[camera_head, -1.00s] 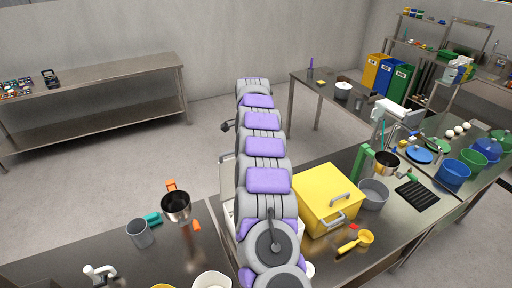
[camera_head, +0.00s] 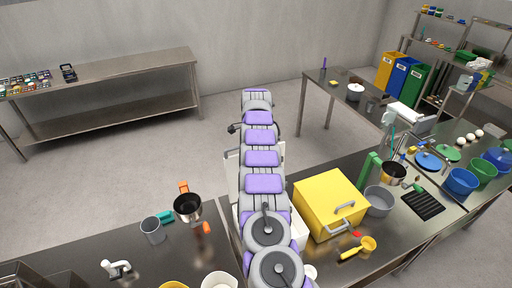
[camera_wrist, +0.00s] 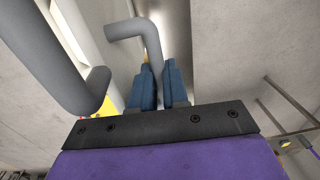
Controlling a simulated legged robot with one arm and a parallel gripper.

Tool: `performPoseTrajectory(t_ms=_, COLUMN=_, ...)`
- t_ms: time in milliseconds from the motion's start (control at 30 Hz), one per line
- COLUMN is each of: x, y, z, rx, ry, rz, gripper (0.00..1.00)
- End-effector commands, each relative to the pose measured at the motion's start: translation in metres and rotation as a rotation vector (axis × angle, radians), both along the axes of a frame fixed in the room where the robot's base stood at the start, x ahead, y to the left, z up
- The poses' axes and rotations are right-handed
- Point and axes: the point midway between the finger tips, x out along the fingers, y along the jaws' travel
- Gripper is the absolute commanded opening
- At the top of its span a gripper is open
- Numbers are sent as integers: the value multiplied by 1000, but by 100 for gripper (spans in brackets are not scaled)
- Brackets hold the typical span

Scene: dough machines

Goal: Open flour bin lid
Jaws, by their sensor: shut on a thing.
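A white bin (camera_head: 298,230) stands on the steel counter, mostly hidden behind my arm in the head view. Its pale lid (camera_head: 231,174) stands raised behind it, with its edges showing on both sides of my arm. In the wrist view, my gripper (camera_wrist: 159,72) has its blue fingers shut on a grey bent handle (camera_wrist: 132,28). A pale panel, apparently the lid (camera_wrist: 82,28), runs along the upper left. My fingers are not clear in the head view.
A yellow box (camera_head: 327,198) with metal handles stands right of the bin. A yellow scoop (camera_head: 366,244) and grey pot (camera_head: 379,199) are near it. A dark pan (camera_head: 188,208) and grey cup (camera_head: 153,231) stand left. Open floor lies behind the counter.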

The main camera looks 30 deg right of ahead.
Motion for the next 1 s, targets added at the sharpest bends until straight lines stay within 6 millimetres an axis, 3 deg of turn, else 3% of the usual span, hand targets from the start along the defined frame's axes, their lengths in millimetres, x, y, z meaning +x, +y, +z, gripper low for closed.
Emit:
performPoseTrajectory(t_ms=700, x=8, y=6, z=3, rx=3, ry=-8, rz=10, gripper=0)
performPoseTrajectory(t_ms=733, x=8, y=6, z=3, rx=3, ry=-8, rz=10, gripper=15)
performPoseTrajectory(t_ms=800, x=8, y=7, z=3, rx=3, ry=-8, rz=10, gripper=22)
performPoseTrajectory(t_ms=867, x=7, y=6, z=2, rx=2, ry=-7, rz=9, gripper=27)
performPoseTrajectory(t_ms=1000, x=7, y=3, z=1, rx=2, ry=-4, rz=6, gripper=27)
